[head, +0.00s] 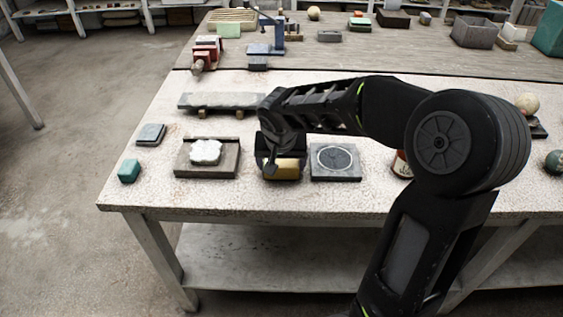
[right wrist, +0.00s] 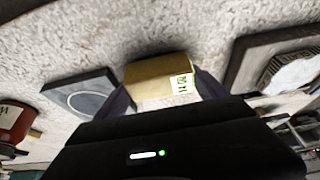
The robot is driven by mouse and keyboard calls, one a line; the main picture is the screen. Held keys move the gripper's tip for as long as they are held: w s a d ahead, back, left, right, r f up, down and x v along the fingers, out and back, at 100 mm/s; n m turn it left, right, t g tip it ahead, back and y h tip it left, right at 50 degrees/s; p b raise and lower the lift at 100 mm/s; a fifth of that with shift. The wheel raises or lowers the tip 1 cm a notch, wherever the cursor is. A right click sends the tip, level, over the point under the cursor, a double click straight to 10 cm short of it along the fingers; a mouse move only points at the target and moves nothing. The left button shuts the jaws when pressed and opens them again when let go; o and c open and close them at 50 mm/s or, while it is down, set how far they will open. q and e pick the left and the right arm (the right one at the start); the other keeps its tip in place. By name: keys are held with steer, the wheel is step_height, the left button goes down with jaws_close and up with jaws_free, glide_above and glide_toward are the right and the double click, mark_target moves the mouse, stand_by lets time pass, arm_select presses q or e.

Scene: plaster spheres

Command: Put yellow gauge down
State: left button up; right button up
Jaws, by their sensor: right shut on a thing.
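The yellow gauge (head: 283,169) is a small yellow block near the front of the speckled table in the head view. My right gripper (head: 281,160) is shut on it from above, between a dark plate with a ring and a tray with a white lump. In the right wrist view the gauge (right wrist: 160,80) sits between the two fingers (right wrist: 163,88), with a pale label bearing dark marks on one end. A shadow lies on the table beside it; I cannot tell whether its underside touches the table. My left gripper is not in view.
The dark plate with a ring (head: 335,162) lies just right of the gauge. The tray (head: 208,173) with a white lump (head: 206,151) is to the left. A teal block (head: 129,171) is near the left edge. A grey slab (head: 220,101) lies behind.

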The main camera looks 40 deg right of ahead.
steer(key=shift+f, duration=0.1)
steer(key=o, duration=1.2)
steer(key=shift+o, duration=0.2)
steer(key=shift+r, duration=0.3)
steer(key=v, duration=1.1)
steer(key=shift+s+r, duration=0.15)
steer(key=shift+r, duration=0.2)
steer(key=shift+a, duration=0.1)
